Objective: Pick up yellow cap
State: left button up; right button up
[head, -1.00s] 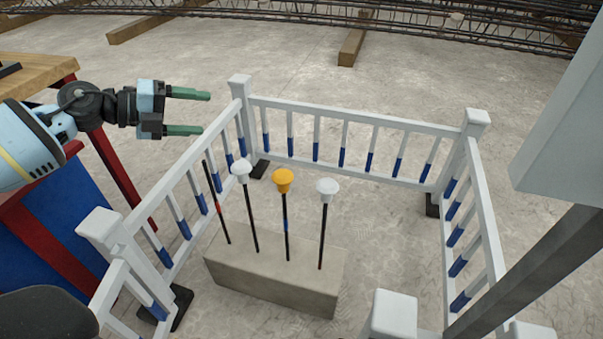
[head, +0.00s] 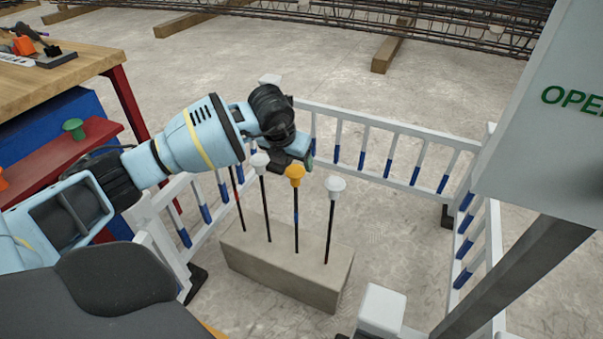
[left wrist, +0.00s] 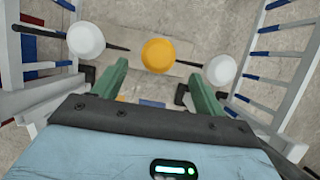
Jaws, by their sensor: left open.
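The yellow cap (head: 295,173) sits on top of an upright rebar between two white caps. In the left wrist view the yellow cap (left wrist: 159,56) is ahead of the open fingers, roughly centred between them and not gripped. My left gripper (head: 296,160) is just behind and above the yellow cap in the head view, its fingers mostly hidden by its own body. In the left wrist view its two green fingers (left wrist: 148,92) are spread and empty. White caps stand left (head: 259,160) and right (head: 335,184) of the yellow one. My right gripper is not in view.
The rebars rise from a concrete block (head: 285,268). A bare rebar (head: 237,199) stands at the left end. White railings (head: 400,140) enclose the area. A wooden-topped bench (head: 60,75) is at left; a grey panel (head: 540,120) is at right.

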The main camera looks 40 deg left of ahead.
aim_at(294, 170)
pick_arm(q)
jog(key=shift+a+f, duration=0.1)
jog(key=shift+f, duration=0.2)
jog(key=shift+b+x, duration=0.4)
jog(key=shift+x, duration=0.7)
jog(key=b+x, duration=0.1)
jog(key=x, duration=0.3)
jog(key=shift+f+b, duration=0.1)
jog(key=shift+b, duration=0.2)
jog(key=shift+w+f, duration=0.2)
jog(key=shift+f, duration=0.25)
jog(key=shift+c, duration=0.3)
jog(key=c, duration=0.7)
jog(key=shift+c, duration=1.2)
